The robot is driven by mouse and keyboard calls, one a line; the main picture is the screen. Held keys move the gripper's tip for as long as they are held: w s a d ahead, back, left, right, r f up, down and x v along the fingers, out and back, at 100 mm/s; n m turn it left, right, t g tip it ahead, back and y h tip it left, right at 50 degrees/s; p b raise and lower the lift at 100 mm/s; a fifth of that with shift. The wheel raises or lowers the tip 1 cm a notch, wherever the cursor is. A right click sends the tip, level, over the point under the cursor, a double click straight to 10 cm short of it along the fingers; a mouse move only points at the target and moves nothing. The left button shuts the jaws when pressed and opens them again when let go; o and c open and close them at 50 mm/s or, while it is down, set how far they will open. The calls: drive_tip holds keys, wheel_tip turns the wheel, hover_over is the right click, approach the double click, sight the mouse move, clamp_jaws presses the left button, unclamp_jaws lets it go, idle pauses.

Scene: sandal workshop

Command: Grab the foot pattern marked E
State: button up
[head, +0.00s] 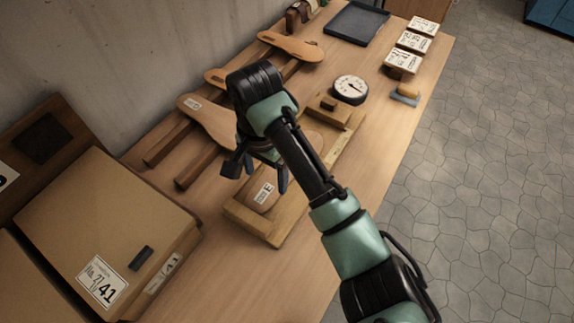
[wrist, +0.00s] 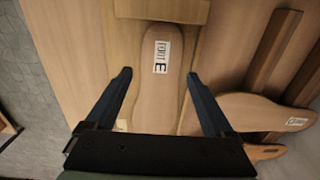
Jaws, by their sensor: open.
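The foot pattern marked E (wrist: 158,90) is a flat tan sole shape with a white label. It lies on a wooden board (wrist: 190,65) on the bench. In the head view the labelled end of pattern E (head: 264,195) shows below my gripper, and my arm hides part of the rest. My gripper (head: 262,180) points down over the pattern. In the wrist view my gripper (wrist: 160,85) is open, with one dark finger on each side of the pattern and nothing held between them.
Other foot patterns (head: 207,118) lie on wooden rails left of my arm. A round dial (head: 350,89), a brush (head: 405,94), labelled blocks (head: 404,62) and a dark tray (head: 355,22) stand farther back. A large box (head: 105,225) marked 41 is at the left. The bench's front right is clear.

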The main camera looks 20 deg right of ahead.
sight(266, 190)
wheel_tip(266, 190, down, 4)
drive_tip(key=shift+f+p, duration=0.2)
drive_tip(key=shift+p, duration=0.1)
drive_tip(key=shift+c, duration=0.4)
drive_tip(key=c, duration=1)
drive_tip(key=shift+r, duration=0.1)
